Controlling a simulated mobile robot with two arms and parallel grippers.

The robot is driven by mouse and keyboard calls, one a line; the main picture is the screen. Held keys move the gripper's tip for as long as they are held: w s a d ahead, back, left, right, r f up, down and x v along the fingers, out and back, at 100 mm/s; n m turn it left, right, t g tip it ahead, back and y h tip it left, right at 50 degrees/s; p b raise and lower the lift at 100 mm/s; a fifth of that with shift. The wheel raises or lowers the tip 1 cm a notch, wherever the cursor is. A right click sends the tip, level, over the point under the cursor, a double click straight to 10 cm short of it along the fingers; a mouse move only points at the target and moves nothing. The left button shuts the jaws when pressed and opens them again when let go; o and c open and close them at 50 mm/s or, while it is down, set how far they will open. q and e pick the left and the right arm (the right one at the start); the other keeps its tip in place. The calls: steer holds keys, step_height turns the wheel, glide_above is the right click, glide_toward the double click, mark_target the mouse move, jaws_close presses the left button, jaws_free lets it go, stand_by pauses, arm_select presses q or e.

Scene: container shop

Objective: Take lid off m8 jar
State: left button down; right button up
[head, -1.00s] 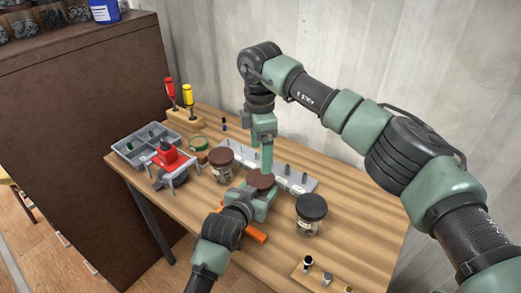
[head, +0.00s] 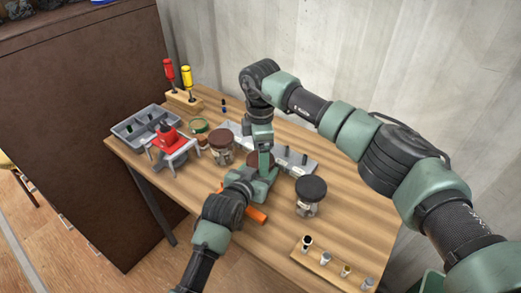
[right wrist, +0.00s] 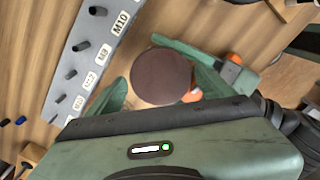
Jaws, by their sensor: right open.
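A jar with a round brown lid (head: 258,158) stands between my two grippers; its body is mostly hidden and I cannot read a label on it. My right gripper (head: 265,170) points down at this jar. In the right wrist view the brown lid (right wrist: 161,72) lies between the two open fingers of my right gripper (right wrist: 160,88), with a finger at either side. My left gripper (head: 262,184) is low at the jar's front. One of its green fingers runs beside the lid in the right wrist view; its grip on the jar is hidden.
A second brown-lidded jar (head: 220,148) stands left, a dark-lidded jar (head: 311,190) right. A grey labelled rail with pegs (head: 300,166) lies behind. An orange-handled thing (head: 256,215) is under my left arm. A red tool on a grey stand (head: 170,145) and a grey tray (head: 137,124) are left.

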arm_select(q)
steer(key=shift+f, duration=0.1)
arm_select(e)
steer(key=c, duration=1.3)
steer(key=shift+o, duration=0.2)
steer(key=n, duration=0.6)
steer(key=shift+r, duration=0.1)
steer(key=n, duration=0.4)
steer(key=shift+n, duration=0.4)
steer(key=n, duration=1.2)
steer(key=shift+n, duration=0.4)
steer(key=o, duration=1.5)
